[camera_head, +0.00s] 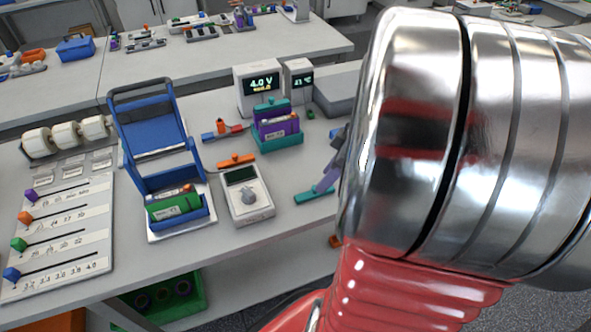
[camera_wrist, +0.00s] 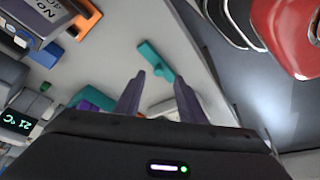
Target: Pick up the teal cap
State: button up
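The teal cap (camera_head: 313,195) is a flat bar lying on the bench near its front edge, right of the meter. In the wrist view the teal cap (camera_wrist: 156,61) lies just beyond the fingertips, with a small raised part at its middle. My gripper (camera_wrist: 159,80) is open, its two purple-grey fingers apart with nothing held between them. In the head view my gripper (camera_head: 330,175) is close above the cap's right end, partly hidden behind my large shiny arm link. I cannot tell the exact height gap.
A meter (camera_head: 247,194) and an orange bar (camera_head: 236,160) lie left of the cap. Behind stand a teal holder (camera_head: 283,141) with purple cells and a 4.0 V display (camera_head: 262,83). A blue frame (camera_head: 150,125) with a green cell (camera_head: 173,206) stands further left.

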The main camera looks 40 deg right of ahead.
jog(key=shift+x, duration=2.5)
jog(key=shift+w, duration=0.2)
jog(key=shift+r, duration=0.1)
jog(key=shift+c, duration=0.6)
grip_shut()
